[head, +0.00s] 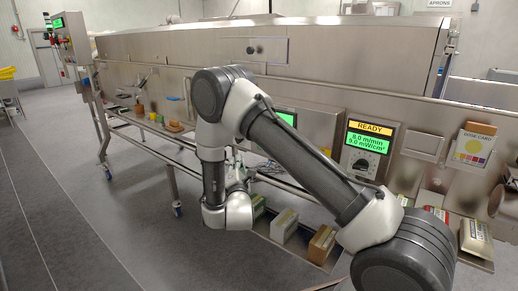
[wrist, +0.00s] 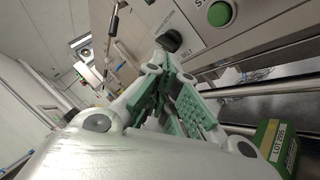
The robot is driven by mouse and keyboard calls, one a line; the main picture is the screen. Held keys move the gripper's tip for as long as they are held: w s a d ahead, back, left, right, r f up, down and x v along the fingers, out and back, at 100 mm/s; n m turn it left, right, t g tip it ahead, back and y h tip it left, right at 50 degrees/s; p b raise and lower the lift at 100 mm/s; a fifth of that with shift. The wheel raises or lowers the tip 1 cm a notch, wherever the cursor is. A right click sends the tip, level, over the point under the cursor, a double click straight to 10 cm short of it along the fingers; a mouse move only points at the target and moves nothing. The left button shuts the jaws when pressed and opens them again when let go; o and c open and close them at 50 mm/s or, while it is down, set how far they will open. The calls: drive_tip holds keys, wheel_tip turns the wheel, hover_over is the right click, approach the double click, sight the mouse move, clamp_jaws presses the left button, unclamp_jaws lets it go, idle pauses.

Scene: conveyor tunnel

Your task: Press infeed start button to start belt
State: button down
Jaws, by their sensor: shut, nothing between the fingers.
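In the wrist view a round green button (wrist: 221,14) sits on a pale control panel at the top, with lettering beside it that is cut off. A black knob (wrist: 170,41) is on the same panel. My gripper (wrist: 166,64), with green pads, is shut and empty. Its fingertips appear just below the knob in the picture, left of and below the green button; whether they touch the panel I cannot tell. In the head view my gripper (head: 238,168) is mostly hidden behind my arm, and the green button does not show.
A display reading READY (head: 370,128) is on the machine's front. Several cartons, including a white one (head: 284,226), sit on the low shelf. A carton (wrist: 272,148) and a metal rail (wrist: 270,86) are near my gripper. Open floor (head: 110,230) lies at left.

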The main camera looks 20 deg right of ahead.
drive_tip(key=w+d, duration=0.5)
drive_tip(key=d, duration=0.2)
idle(0.3)
drive_tip(key=shift+w+d, duration=0.1)
drive_tip(key=shift+w, duration=0.05)
idle(1.2)
drive_tip(key=shift+w+d, duration=0.2)
drive_tip(key=shift+d, duration=0.1)
drive_tip(key=shift+w+d, duration=0.35)
drive_tip(key=shift+d, duration=0.1)
idle(0.8)
drive_tip(key=shift+s+a, duration=0.6)
drive_tip(key=shift+a, duration=0.15)
drive_tip(key=shift+s+a, duration=0.75)
drive_tip(key=shift+a, duration=0.3)
drive_tip(key=shift+s+a, duration=0.75)
drive_tip(key=shift+a, duration=0.25)
